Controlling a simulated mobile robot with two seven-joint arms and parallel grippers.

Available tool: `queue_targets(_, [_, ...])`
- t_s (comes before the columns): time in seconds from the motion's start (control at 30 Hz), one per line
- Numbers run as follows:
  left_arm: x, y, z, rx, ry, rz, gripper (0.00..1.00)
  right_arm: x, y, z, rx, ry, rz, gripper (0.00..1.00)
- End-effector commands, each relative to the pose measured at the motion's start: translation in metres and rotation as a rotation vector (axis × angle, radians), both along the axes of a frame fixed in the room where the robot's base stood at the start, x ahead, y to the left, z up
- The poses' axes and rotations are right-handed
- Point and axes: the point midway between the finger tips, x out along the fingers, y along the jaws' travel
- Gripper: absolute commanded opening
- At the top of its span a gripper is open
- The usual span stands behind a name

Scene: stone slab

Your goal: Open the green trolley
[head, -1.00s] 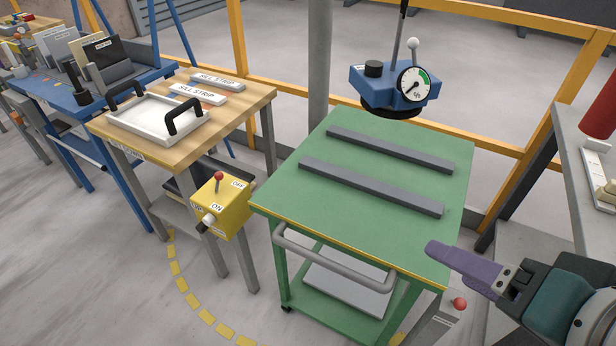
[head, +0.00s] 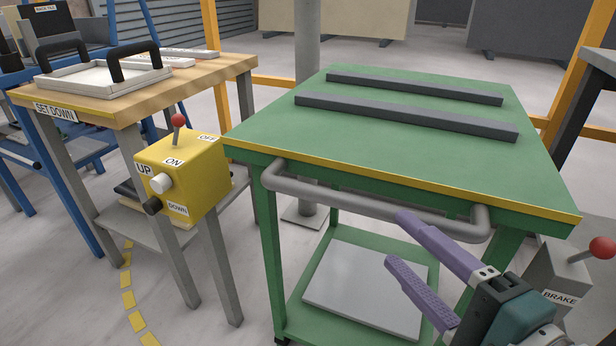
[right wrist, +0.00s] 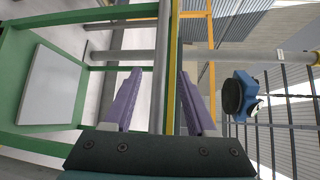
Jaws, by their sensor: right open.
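The green trolley (head: 400,145) stands in front of me with two dark strips on its top and a yellow front edge. A grey bar handle (head: 330,192) runs along its front, below the top. My right gripper (head: 396,238) is open, its two purple fingers pointing at the handle's right half, one higher than the other. In the right wrist view the handle (right wrist: 161,70) runs between the two open fingers (right wrist: 163,85). Nothing is gripped; I cannot tell whether a finger touches the bar. My left gripper is not in view.
A grey BRAKE box (head: 555,275) with a red-knobbed lever stands at the trolley's right. A yellow control box (head: 195,185) and a wooden SET DOWN table (head: 190,90) stand to the left. A grey plate (head: 365,285) lies on the trolley's lower shelf.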

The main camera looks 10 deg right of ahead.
Motion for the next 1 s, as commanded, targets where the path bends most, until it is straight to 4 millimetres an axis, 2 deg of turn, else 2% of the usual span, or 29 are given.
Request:
queue_targets(0.17, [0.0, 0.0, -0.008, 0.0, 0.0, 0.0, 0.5, 0.02, 0.005, -0.003, 0.006, -0.007, 0.0, 0.57])
queue_targets(0.5, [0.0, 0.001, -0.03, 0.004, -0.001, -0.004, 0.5, 0.08, 0.017, -0.013, 0.003, -0.005, 0.0, 0.57])
queue_targets(0.7, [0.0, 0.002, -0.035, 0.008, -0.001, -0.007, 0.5, 0.094, 0.02, -0.013, 0.002, -0.003, 0.0, 0.57])
queue_targets(0.97, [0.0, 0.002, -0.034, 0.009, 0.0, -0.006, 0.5, 0.095, 0.02, -0.013, 0.002, -0.002, 0.0, 0.57])
queue_targets(1.0, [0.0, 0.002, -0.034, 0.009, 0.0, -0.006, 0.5, 0.095, 0.02, -0.013, 0.002, -0.002, 0.0, 0.52])
